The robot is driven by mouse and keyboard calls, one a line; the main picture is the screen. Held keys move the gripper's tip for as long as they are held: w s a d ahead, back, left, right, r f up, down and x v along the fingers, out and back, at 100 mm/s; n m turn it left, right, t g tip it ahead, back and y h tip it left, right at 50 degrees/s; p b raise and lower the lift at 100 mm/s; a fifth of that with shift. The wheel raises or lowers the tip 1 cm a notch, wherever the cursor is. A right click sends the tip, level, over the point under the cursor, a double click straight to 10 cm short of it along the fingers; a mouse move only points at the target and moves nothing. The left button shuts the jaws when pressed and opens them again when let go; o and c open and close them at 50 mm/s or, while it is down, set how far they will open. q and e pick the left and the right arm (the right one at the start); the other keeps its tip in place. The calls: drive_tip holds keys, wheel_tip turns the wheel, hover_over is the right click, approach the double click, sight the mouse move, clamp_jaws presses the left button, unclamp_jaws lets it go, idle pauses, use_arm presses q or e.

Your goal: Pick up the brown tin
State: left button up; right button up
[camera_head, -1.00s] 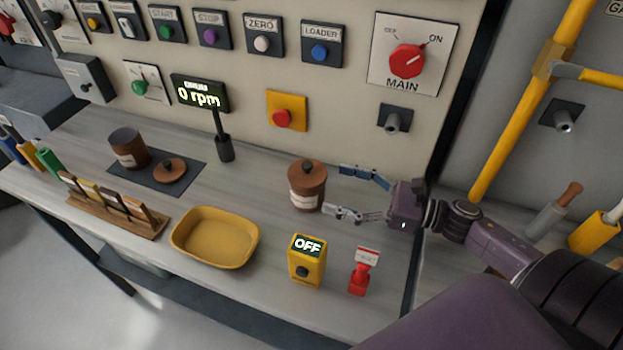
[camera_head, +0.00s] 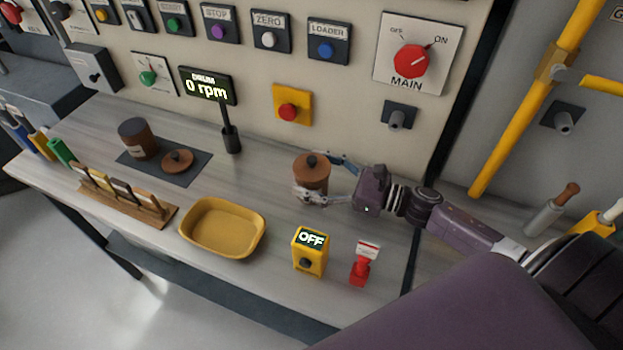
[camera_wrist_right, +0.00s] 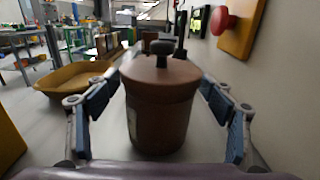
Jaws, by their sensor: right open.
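The brown tin (camera_head: 311,172) stands upright on the bench, with a flat brown lid, a dark knob and a pale label. My right gripper (camera_head: 328,178) is open around it, one finger on the far side and one on the near side. In the right wrist view the tin (camera_wrist_right: 160,105) is centred between the two open fingers. I cannot tell whether either finger touches it. A second brown tin (camera_head: 138,139) stands open on a dark mat further left, with its lid (camera_head: 177,160) lying beside it. My left gripper is not in view.
A yellow tray (camera_head: 222,228) lies left of the tin. A yellow OFF box (camera_head: 310,250) and a red stamp-like item (camera_head: 364,263) stand in front. A wooden rack (camera_head: 122,203) is at left. The control panel rises behind, with a red button (camera_head: 289,111).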

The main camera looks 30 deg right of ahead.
drive_tip(key=c, duration=1.3)
